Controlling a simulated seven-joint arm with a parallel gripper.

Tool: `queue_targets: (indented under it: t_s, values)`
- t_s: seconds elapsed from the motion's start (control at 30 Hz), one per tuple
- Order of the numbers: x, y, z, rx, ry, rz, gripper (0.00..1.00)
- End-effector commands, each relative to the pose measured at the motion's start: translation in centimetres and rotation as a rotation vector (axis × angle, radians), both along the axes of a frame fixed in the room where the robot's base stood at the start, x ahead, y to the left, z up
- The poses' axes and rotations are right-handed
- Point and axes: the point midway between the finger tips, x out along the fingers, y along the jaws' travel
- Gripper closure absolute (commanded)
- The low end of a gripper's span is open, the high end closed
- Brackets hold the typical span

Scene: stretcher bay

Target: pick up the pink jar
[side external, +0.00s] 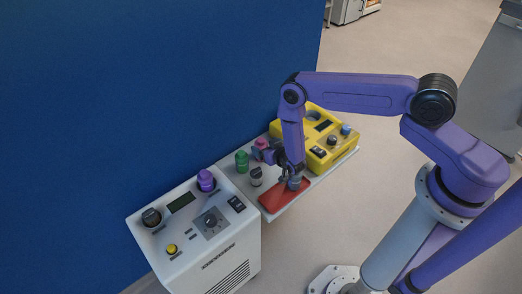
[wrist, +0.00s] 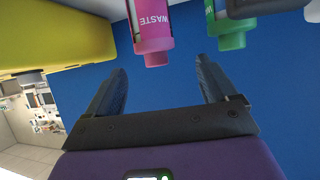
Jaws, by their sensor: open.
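The pink jar (wrist: 152,28) shows upside down at the top of the wrist view, with the word WASTE on its side. In the wrist view my gripper (wrist: 162,68) is open and empty. The jar's narrower end appears near the gap between the fingertips, a little left of centre. I see no contact, and the remaining distance is hard to judge.
A green jar (side external: 242,161) stands left of the pink one, and shows close by in the wrist view (wrist: 230,30). A dark-capped white jar (side external: 256,177) and red tray (side external: 272,200) are in front. A yellow device (side external: 345,150) is right; a blue wall (side external: 150,90) is behind.

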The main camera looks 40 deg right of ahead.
Motion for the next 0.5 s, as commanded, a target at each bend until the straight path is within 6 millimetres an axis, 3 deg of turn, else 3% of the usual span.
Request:
queue_targets:
  t_s: [0.27,0.5]
  values:
    - [1.1,-0.3,-0.6,0.0,0.0,-0.001,0.14]
    - [3.2,-1.3,-1.9,0.001,-0.001,-0.003,0.14]
